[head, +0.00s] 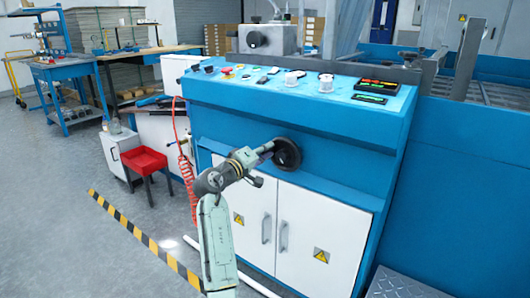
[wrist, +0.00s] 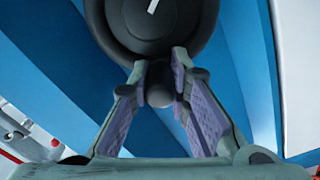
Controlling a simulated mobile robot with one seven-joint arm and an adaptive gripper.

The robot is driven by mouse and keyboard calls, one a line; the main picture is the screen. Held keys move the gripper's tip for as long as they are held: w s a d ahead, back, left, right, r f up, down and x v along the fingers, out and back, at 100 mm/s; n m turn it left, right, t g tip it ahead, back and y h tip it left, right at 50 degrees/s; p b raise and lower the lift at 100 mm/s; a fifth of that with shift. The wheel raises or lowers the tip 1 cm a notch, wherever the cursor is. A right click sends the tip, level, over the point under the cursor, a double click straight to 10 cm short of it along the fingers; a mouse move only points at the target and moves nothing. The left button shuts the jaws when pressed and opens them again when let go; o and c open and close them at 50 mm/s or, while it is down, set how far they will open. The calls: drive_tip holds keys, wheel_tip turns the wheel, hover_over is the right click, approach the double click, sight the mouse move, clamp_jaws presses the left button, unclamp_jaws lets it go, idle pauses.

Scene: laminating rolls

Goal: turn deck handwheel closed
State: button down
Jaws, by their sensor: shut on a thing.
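The deck handwheel (head: 287,153) is a dark round wheel on the blue front of the machine, above the white cabinet doors. It fills the top middle of the wrist view (wrist: 150,38), with a white mark near its centre. My gripper (head: 268,149) reaches it from the left in the head view. In the wrist view its two fingers (wrist: 160,72) close in on the wheel's lower edge, with a rounded dark grip (wrist: 159,94) between them. The gripper is shut on the handwheel; the exact contact is partly hidden in the head view.
The blue machine's sloped panel (head: 300,85) carries several buttons and knobs above the wheel. White doors (head: 290,230) lie below. Floor beyond the striped tape (head: 140,235) is open.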

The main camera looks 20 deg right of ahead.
drive_tip(key=c, duration=1.5)
unclamp_jaws()
drive_tip(key=v, duration=1.2)
